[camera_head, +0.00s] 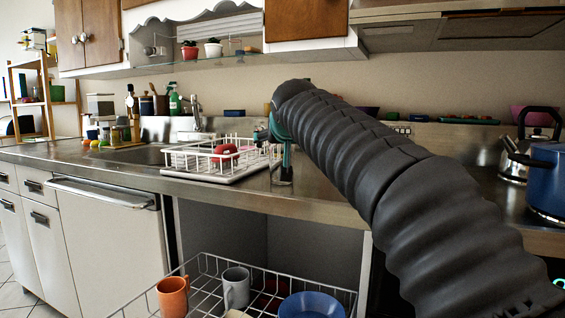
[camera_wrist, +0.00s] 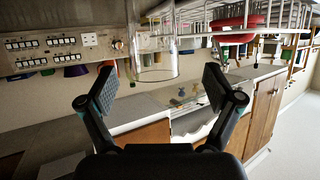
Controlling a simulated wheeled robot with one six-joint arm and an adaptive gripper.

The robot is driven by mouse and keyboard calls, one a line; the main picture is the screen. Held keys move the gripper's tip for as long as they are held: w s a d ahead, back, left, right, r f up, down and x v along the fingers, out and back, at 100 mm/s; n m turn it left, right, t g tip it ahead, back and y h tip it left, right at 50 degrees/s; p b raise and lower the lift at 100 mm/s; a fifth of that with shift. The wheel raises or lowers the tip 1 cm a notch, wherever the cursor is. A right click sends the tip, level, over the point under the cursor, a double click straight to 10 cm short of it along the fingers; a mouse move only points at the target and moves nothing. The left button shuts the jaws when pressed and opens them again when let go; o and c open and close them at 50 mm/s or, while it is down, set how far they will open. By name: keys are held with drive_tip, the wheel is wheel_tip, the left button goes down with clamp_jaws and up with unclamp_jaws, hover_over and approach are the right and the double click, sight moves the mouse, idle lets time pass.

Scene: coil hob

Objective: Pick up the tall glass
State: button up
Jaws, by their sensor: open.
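The tall glass is a clear, narrow tumbler. In the head view, the glass (camera_head: 284,178) stands on the steel counter to the right of the dish rack, partly hidden by my gripper (camera_head: 277,146). In the wrist view, which looks upside down, the glass (camera_wrist: 155,58) shows ahead of my gripper (camera_wrist: 158,88), roughly centred between the two spread fingers. My gripper is open and empty. I cannot tell exactly how far its tips are from the glass.
A white wire dish rack (camera_head: 205,156) with a red item (camera_head: 225,152) stands close left of the glass. Below, a pulled-out wire basket (camera_head: 207,265) holds mugs and a blue bowl (camera_head: 311,305). A blue pot (camera_head: 545,180) and kettle (camera_head: 513,160) are at the right.

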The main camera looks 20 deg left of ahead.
sight(281, 148)
drive_tip(key=shift+d+p+x, duration=0.2)
drive_tip(key=shift+p+x, duration=0.1)
drive_tip(key=shift+x, duration=1.55)
drive_tip(key=shift+d+p+x, duration=0.2)
drive_tip(key=shift+p+x, duration=0.05)
drive_tip(key=shift+x, duration=1.6)
drive_tip(key=shift+w, duration=0.2)
drive_tip(key=c, duration=1.3)
drive_tip(key=shift+c, duration=0.7)
drive_tip(key=shift+r, duration=0.1)
